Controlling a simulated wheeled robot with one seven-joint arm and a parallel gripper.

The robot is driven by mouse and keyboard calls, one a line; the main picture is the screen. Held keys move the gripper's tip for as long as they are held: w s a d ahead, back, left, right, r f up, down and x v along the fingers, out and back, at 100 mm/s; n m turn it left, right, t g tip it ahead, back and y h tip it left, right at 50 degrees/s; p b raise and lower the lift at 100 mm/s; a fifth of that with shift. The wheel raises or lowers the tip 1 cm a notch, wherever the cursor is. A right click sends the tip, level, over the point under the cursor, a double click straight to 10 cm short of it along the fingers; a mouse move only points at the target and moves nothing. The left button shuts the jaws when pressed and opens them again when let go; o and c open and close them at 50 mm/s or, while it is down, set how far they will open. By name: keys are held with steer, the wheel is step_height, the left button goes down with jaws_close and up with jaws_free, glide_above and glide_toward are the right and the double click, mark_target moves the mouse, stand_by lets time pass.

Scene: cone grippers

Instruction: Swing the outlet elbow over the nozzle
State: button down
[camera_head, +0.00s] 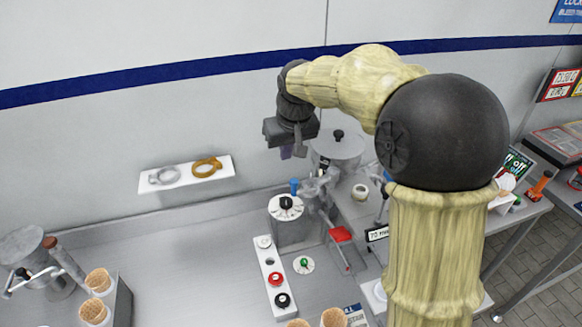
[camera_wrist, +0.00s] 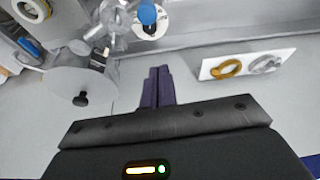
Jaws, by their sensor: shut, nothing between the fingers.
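My gripper (camera_head: 286,153) is shut and empty, held in the air above the bench near the back wall. In the wrist view its dark purple fingers (camera_wrist: 157,87) are together. A grey metal pipe fitting with several arms (camera_head: 312,187), which looks like the outlet elbow, is below and right of the fingers in the head view. In the wrist view the fitting (camera_wrist: 116,20) is at the top, apart from the fingers. A blue-topped part (camera_head: 294,187) is beside it and also shows in the wrist view (camera_wrist: 147,13). I cannot tell which part is the nozzle.
A round hopper lid with a black knob (camera_head: 338,147) stands close to the gripper; it also shows in the wrist view (camera_wrist: 80,87). A white wall plate (camera_head: 212,170) carries grey and amber rings. A red handle (camera_head: 341,234) projects in front. The bench at left centre is clear.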

steer(key=f, duration=0.1)
steer(key=s+f+p, duration=0.1)
steer(key=s+d+f+p, duration=0.1)
steer(key=f, duration=0.1)
steer(key=shift+s, duration=0.25)
stand_by(0.6)
